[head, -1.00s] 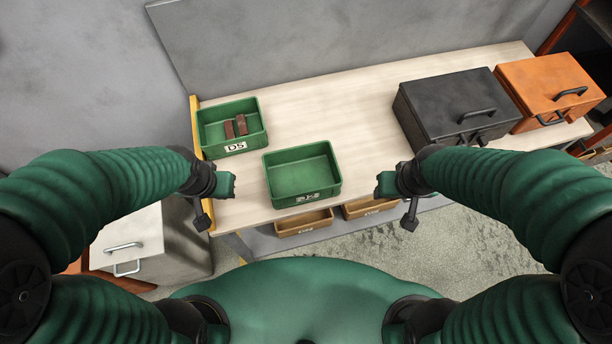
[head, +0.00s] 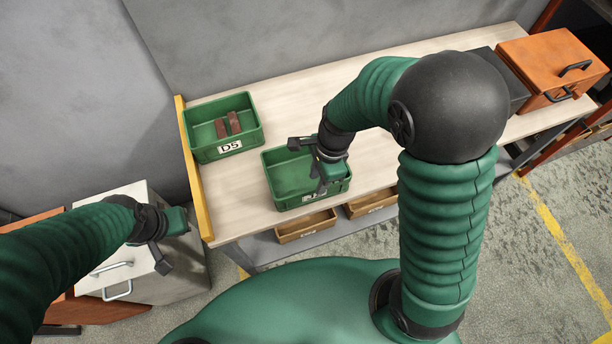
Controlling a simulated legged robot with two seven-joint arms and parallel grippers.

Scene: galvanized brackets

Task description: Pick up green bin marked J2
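A green open-topped bin (head: 285,180) stands near the front edge of the workbench and looks empty. Its front label is mostly covered by my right gripper, so I cannot read the mark. My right gripper (head: 320,172) is over the right part of this bin, close to its front rim; I cannot tell whether it touches. My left gripper (head: 168,242) is off the bench's left end, above a light grey box and apart from the bin. Whether either gripper is open or shut does not show clearly.
A green bin marked D5 (head: 228,147) holding brown pieces stands at the back left by a yellow edge strip (head: 198,190). An orange case (head: 545,65) and a partly hidden dark case (head: 500,70) are at right. Brown bins (head: 305,227) sit below the benchtop.

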